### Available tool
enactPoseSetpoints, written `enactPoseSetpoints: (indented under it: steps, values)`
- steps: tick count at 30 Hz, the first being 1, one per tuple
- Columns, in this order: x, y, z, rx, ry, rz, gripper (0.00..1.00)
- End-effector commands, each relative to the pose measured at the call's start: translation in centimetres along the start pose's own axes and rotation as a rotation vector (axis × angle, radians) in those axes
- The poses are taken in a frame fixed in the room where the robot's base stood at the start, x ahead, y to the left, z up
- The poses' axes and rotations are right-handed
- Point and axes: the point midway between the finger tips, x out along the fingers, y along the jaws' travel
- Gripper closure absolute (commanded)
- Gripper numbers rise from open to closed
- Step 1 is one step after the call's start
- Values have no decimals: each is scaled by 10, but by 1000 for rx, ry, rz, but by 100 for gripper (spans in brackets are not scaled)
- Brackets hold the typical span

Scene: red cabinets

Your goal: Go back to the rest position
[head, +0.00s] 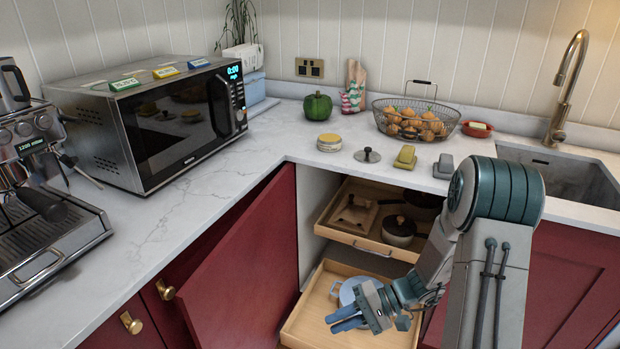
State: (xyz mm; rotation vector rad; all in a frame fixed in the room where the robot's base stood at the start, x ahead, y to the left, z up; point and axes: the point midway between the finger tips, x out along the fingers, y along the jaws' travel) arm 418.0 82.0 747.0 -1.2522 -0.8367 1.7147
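My gripper (334,321) is low in the middle of the head view, in front of or above the lower pulled-out wooden drawer (308,322). Its two blue fingers point left and lie close together in this view. Whether there is a gap between them is unclear, and I see nothing held. My arm comes down from the right, past the counter's front edge. A blue-grey round pot or bowl with a handle (351,291) is in the lower drawer behind my gripper, partly hidden by it.
The upper drawer (335,236) is out too, holding a lidded pot (398,230). A red cabinet door (245,275) stands open on the left.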

Motion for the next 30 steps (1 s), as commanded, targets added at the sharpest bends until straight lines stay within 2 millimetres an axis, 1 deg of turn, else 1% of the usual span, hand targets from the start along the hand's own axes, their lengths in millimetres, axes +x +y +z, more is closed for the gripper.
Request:
enactPoseSetpoints:
  steps: [1,3,8,14,18,23,30]
  values:
    - [-7,-18,13,-14,-15,58,82]
    - [-14,-31,27,-21,-31,137,82]
    - [-32,-58,60,-38,-44,320,82]
    - [-58,-87,98,-68,-4,544,82]
    - [-79,-105,122,-96,56,693,82]
    - [-104,-126,147,-133,158,845,82]
    - [-142,-157,179,-201,357,1021,82]
